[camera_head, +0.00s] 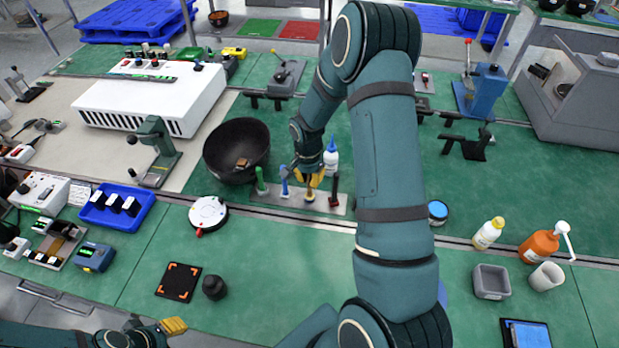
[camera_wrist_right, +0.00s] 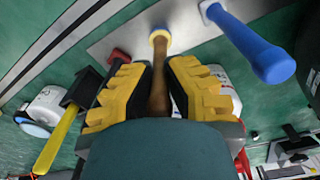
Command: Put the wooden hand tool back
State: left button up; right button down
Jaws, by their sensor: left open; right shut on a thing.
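The wooden hand tool (camera_wrist_right: 159,76) is a slim brown handle, upright between the yellow fingers of my right gripper (camera_wrist_right: 157,92). Its far end meets a yellow ring on the metal rack plate (camera_wrist_right: 112,42); I cannot tell how deep it sits. In the head view my right gripper (camera_head: 311,179) is shut on the tool just above the rack plate (camera_head: 265,193). A green-handled tool (camera_head: 260,182) and a blue-handled tool (camera_head: 284,186) stand left of it, a dark red one (camera_head: 334,190) right. My left gripper (camera_head: 172,327) is open at the lower left, apart from the rack.
A black bowl (camera_head: 236,150) stands left of the rack and a white bottle (camera_head: 331,157) behind it. A round white device (camera_head: 208,213) lies front left. My right arm covers the bench's middle right. Green bench in front of the rack is clear.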

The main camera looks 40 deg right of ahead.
jog(key=shift+f, duration=0.15)
jog(key=c, duration=1.1)
grip_release()
jog(key=shift+c, duration=0.2)
